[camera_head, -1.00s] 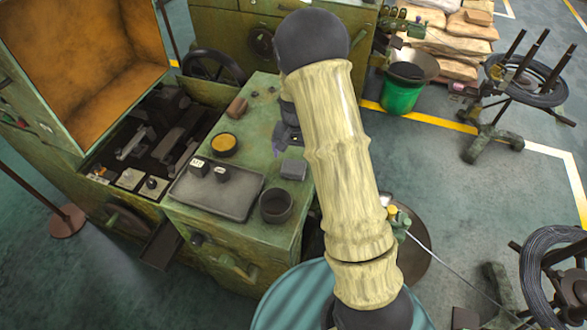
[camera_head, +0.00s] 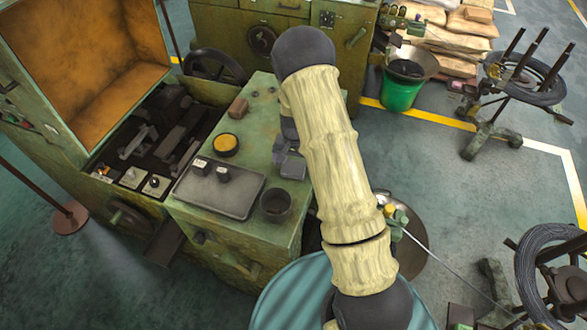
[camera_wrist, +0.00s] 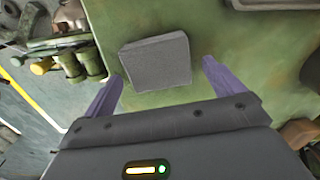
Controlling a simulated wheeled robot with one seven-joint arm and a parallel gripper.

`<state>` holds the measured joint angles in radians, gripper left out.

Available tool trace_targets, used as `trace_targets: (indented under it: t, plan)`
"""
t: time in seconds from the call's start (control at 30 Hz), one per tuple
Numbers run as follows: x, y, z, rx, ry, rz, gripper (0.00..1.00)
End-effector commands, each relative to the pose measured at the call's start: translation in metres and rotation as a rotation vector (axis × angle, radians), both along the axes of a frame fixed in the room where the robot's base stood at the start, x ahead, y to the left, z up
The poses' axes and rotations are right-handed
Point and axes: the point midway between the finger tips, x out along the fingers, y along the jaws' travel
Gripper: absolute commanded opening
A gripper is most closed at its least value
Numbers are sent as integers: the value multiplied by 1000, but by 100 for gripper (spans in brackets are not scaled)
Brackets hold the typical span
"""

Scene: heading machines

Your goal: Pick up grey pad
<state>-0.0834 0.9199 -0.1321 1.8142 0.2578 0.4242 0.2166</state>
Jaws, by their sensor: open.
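The grey pad (camera_wrist: 157,62) lies flat on the green machine top in the wrist view, close to the top's edge. Nothing is held. I cannot tell how far the fingers are above the surface. In the head view my arm hides most of the gripper.
Green fittings (camera_wrist: 75,65) show beyond the edge in the wrist view.

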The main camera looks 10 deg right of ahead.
Motion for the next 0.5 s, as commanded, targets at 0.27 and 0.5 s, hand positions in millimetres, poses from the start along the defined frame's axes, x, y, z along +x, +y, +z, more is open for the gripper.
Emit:
trace_targets:
  t: [0.27,0.5]
  plan:
    - [0,0,0,0,0,0,72]
    - [0,0,0,0,0,0,45]
